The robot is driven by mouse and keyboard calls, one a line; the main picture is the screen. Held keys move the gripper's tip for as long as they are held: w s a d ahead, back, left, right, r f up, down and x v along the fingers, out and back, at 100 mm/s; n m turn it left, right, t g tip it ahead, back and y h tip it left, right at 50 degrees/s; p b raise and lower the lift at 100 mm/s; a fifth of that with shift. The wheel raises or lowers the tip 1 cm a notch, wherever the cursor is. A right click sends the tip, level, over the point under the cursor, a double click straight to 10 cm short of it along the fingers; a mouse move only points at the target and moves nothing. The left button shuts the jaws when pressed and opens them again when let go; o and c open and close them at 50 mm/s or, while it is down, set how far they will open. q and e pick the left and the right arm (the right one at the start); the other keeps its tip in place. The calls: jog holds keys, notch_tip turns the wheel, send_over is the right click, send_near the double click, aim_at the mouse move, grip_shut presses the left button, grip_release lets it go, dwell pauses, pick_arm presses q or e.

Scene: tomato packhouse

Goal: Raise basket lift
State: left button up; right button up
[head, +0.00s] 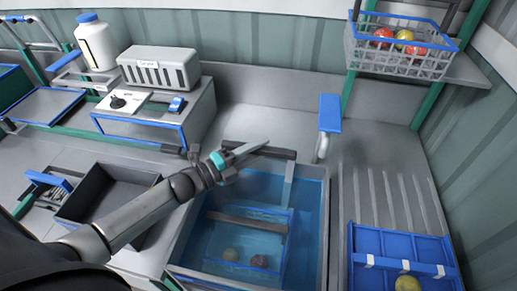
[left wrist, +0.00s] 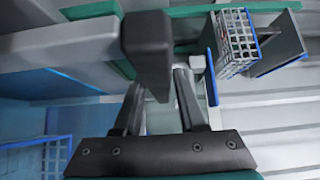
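The basket lift has a dark handle bar (head: 277,153) at the back of the water tank (head: 325,215), with a grey arm (head: 288,172) running down from it. The blue-rimmed basket (head: 236,262) sits low in the water, holding round dull fruits. My left gripper (head: 258,147) is at the handle bar, overlapping it in the picture. In the left wrist view the dark bar end (left wrist: 148,45) hangs in front of my left gripper (left wrist: 160,80), whose fingers stand apart. Contact with the bar cannot be told. My right gripper is not in view.
A dark tray (head: 75,207) lies left of the tank. A blue crate (head: 400,243) stands right. A wire basket of tomatoes (head: 385,62) is on the upper right shelf. A blue-topped post (head: 330,113) rises behind the tank. A grey box (head: 158,68) stands back left.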

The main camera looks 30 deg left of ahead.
pick_arm(q)
grip_shut()
dwell(1.1)
